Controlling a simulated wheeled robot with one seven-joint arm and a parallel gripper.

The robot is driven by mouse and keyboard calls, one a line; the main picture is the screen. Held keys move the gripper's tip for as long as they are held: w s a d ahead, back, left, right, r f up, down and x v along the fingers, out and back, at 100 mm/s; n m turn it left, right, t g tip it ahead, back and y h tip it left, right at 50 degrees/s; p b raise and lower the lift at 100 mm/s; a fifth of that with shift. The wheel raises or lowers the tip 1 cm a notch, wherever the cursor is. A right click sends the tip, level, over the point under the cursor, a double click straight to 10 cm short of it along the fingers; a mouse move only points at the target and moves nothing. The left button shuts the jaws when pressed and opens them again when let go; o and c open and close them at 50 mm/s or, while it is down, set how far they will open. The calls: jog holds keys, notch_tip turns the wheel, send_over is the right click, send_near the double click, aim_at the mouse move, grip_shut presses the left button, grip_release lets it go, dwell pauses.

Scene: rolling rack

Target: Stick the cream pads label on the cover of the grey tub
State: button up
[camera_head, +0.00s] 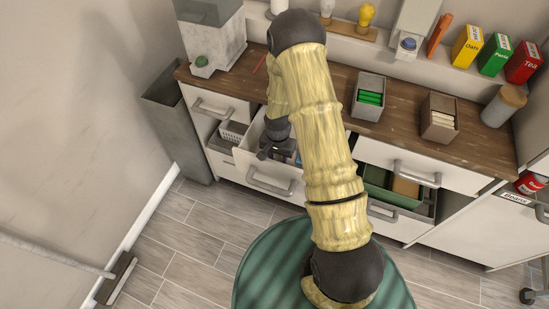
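My gripper (277,153) is small and dark, partly hidden behind my arm, over an open white drawer (247,143) left of centre. Blue-grey and dark shapes show under it, too small to identify. Whether its fingers are apart or hold anything cannot be made out. I cannot pick out the cream pads label. No tub is clearly identifiable as the grey tub; a round grey container with a brown lid (503,105) stands at the counter's right end. An open grey-brown box (438,130) on the counter holds cream pieces.
A grey box (367,109) with green pieces stands on the wooden counter (400,130). An open lower drawer (423,206) holds green and brown things. Oats, green and Tea boxes (523,62) stand on the back shelf. A tall grey bin (180,125) is left.

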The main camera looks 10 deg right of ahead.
aim_at(278, 157)
grip_shut()
jog(key=shift+r, duration=0.1)
notch_tip(278, 157, up, 10)
jog(key=shift+f+b, duration=0.1)
jog(key=shift+b, duration=0.3)
dwell(0.3)
dwell(0.5)
